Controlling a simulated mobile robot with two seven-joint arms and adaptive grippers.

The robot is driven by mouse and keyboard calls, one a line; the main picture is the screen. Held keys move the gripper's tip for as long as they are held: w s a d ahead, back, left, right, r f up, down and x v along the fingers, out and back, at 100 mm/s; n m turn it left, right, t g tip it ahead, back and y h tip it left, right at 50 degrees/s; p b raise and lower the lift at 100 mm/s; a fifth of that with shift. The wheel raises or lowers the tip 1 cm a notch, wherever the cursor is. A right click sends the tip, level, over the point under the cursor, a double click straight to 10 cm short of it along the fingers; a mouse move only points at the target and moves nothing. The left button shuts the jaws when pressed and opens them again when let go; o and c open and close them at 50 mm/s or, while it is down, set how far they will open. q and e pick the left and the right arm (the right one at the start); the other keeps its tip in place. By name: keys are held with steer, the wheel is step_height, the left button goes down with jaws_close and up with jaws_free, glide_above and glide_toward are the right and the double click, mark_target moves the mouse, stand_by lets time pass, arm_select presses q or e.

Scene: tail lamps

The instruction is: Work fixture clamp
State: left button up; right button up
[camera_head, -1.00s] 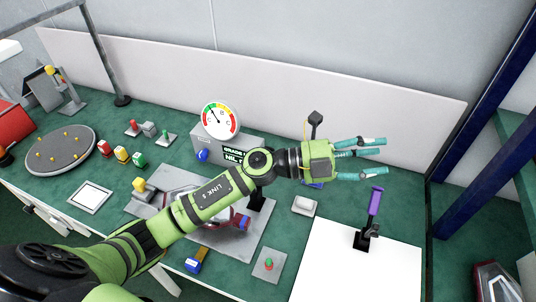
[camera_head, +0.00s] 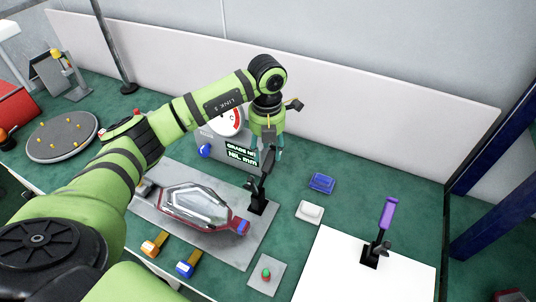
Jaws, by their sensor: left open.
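The tail lamp (camera_head: 198,207), clear with a red rim, lies on the grey fixture plate (camera_head: 245,248). A black toggle clamp (camera_head: 258,200) stands at the plate's right end, its dark handle upright. My left gripper (camera_head: 267,152) points down, open, just above and behind the clamp's handle tip. A second clamp with a purple upright handle (camera_head: 387,215) stands on the white board (camera_head: 340,270) at the right. My right gripper is not in view.
A gauge box (camera_head: 238,150) stands behind my left gripper. A blue tray (camera_head: 321,183), a white block (camera_head: 310,212) and a green-red button (camera_head: 266,273) lie right of the plate. Orange (camera_head: 155,244) and blue (camera_head: 189,263) handled tools lie in front. A round turntable (camera_head: 63,137) is at left.

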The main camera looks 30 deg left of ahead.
mark_target(268, 157)
arm_select(q)
steer(key=shift+f+p, duration=0.35)
steer(key=shift+f, duration=1.5)
